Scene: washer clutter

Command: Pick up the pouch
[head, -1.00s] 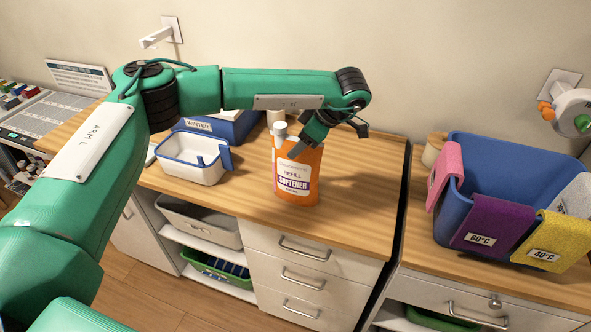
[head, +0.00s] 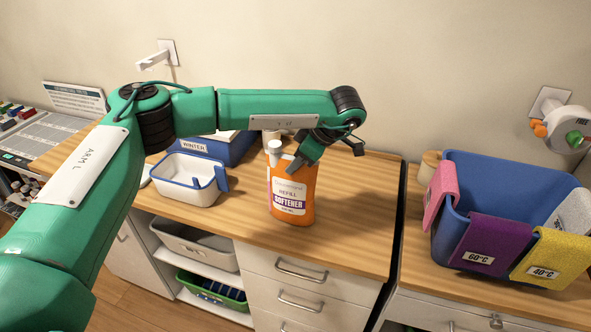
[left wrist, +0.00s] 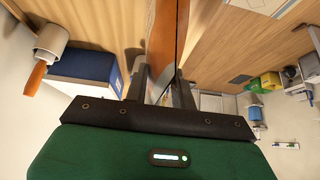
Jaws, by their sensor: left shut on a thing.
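The pouch (head: 293,195) is orange with a white cap at its upper left and a label reading "REFILL SOFTENER". It stands upright at the wooden counter, behind the front edge. I cannot tell whether its base touches the wood. My left gripper (head: 300,165) reaches down from above and is shut on the pouch's upper part, right of the cap. In the left wrist view the pouch (left wrist: 163,40) shows edge-on as an orange strip between the two dark fingers. My right gripper is not in view.
A white basin with blue trim (head: 188,186) stands left of the pouch, with a blue box marked "WINTER" (head: 215,146) behind it. A blue tub (head: 490,180) hung with coloured cloths is on the right counter. The counter right of the pouch is clear.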

